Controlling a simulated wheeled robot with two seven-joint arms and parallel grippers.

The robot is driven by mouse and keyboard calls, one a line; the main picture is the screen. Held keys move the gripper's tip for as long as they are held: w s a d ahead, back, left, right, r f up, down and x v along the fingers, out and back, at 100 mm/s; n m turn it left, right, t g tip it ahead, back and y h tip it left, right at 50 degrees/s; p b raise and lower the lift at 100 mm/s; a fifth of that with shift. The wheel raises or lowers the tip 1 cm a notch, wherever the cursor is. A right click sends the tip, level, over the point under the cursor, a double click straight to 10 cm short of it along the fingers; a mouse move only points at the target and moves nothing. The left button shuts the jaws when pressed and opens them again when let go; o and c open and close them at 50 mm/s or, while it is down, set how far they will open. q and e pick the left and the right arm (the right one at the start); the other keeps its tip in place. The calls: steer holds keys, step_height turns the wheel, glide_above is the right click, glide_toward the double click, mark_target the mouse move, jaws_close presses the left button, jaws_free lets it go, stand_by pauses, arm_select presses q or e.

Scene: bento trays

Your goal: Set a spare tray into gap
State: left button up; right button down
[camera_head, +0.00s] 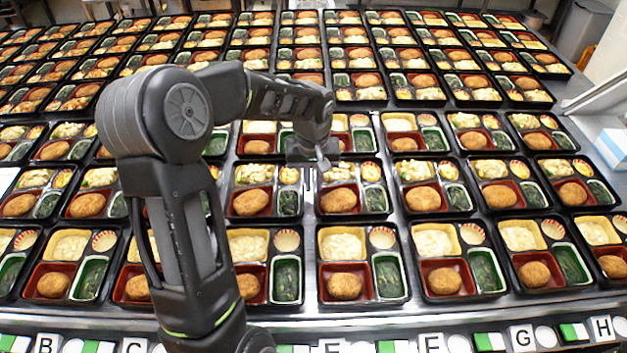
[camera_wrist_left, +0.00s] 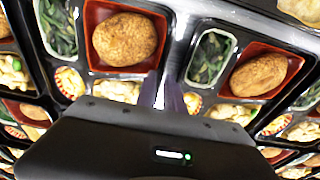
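Many black bento trays fill the steel counter in rows, with a brown bun in a red compartment, greens, pale food and a small cup. My left gripper (camera_head: 312,178) points down at the seam between two trays, the left one (camera_head: 229,200) and the right one (camera_head: 318,203). In the left wrist view its two fingers (camera_wrist_left: 162,92) are close together over the bright strip between two trays. I cannot tell whether they pinch a tray rim. My left arm hides some trays, and I cannot make out an empty tray place or tell which tray is the spare. My right gripper is not in view.
The front edge of the counter carries letter labels, such as G (camera_head: 522,337), and green-white markers (camera_head: 489,342). A white box (camera_head: 612,147) stands at the right edge. Trays stand close together, with narrow steel strips (camera_head: 410,311) between them and the labels.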

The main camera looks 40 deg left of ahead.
arm_select(q)
step_height(320, 180, up, 12)
steer(key=s+p, duration=0.1)
steer(key=p, duration=0.6)
steer(key=shift+s+d, duration=0.15)
steer(key=shift+d, duration=0.2)
